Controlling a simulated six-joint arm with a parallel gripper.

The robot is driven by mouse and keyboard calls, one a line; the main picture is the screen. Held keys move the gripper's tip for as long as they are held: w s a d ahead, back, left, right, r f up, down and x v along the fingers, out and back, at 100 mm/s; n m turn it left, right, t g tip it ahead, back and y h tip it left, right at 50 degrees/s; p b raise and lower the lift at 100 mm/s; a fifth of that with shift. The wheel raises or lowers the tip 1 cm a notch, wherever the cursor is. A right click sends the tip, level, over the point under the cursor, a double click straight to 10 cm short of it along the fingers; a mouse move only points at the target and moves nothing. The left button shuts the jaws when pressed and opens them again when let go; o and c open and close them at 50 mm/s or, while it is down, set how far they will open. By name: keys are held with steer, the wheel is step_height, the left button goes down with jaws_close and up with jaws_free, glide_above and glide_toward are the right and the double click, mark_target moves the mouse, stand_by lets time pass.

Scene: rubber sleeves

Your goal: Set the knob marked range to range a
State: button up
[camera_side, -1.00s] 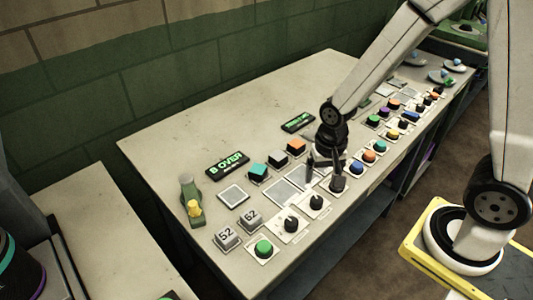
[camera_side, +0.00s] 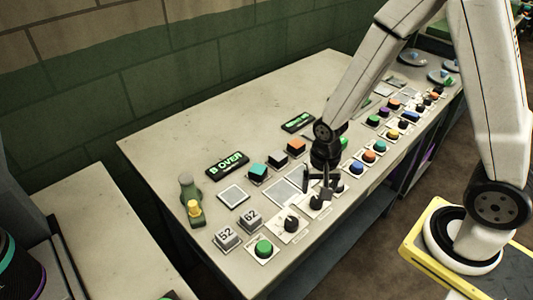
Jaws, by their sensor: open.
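A row of black rotary knobs on pale plates runs along the front of the console. One knob (camera_side: 291,224) stands clear at the left, its pointer visible. A second knob (camera_side: 316,203) is to its right. The marking that names the range knob is too small to read, so I cannot tell which one it is. My gripper (camera_side: 316,190) is open and points down, just above the second knob. I cannot tell whether the fingers are around that knob or touching it. The gripper hides part of the plates behind it and most of a third knob further right.
A green button (camera_side: 264,247) sits left of the knobs. Coloured buttons (camera_side: 368,157) continue to the right. The back of the console top (camera_side: 240,115) is clear.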

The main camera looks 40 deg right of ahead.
mark_target(317, 199)
steer(key=shift+f, duration=2.35)
jaws_close()
